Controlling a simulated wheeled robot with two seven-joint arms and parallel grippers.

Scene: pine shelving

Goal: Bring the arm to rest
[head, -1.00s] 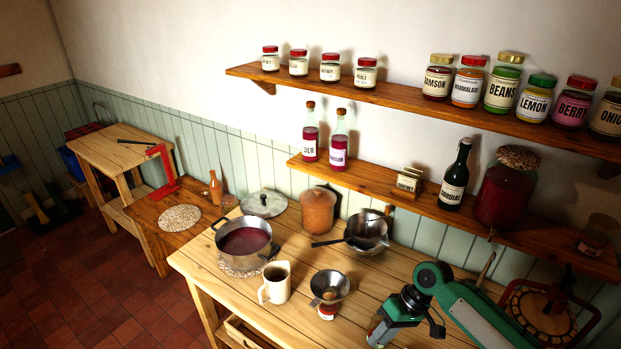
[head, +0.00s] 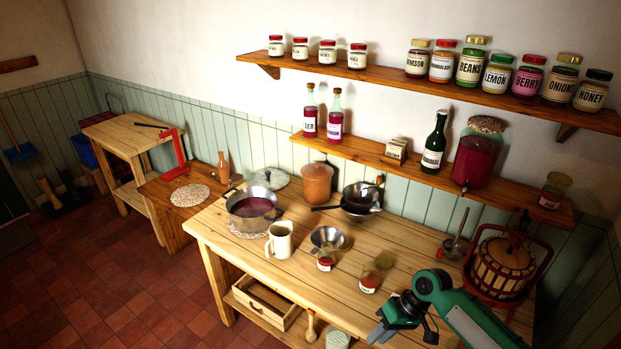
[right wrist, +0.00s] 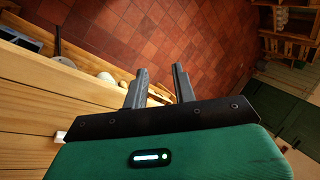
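My right arm comes in from the lower right in the head view. Its dark gripper (head: 380,333) is at the bottom of the picture, past the table's front edge. The right wrist view shows the two grey fingers (right wrist: 160,85) apart with nothing between them, over the red tiled floor. My left gripper is in neither view. A jar with red contents (head: 369,281) stands on the pine table (head: 290,285), apart from the right gripper.
The table also holds a pot (head: 252,208), a jug (head: 280,240), a metal funnel (head: 328,237) above a small jar (head: 326,262), and a fruit press (head: 502,268). A drawer (head: 268,300) sits below the tabletop. Tiled floor (head: 110,290) is free at the left.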

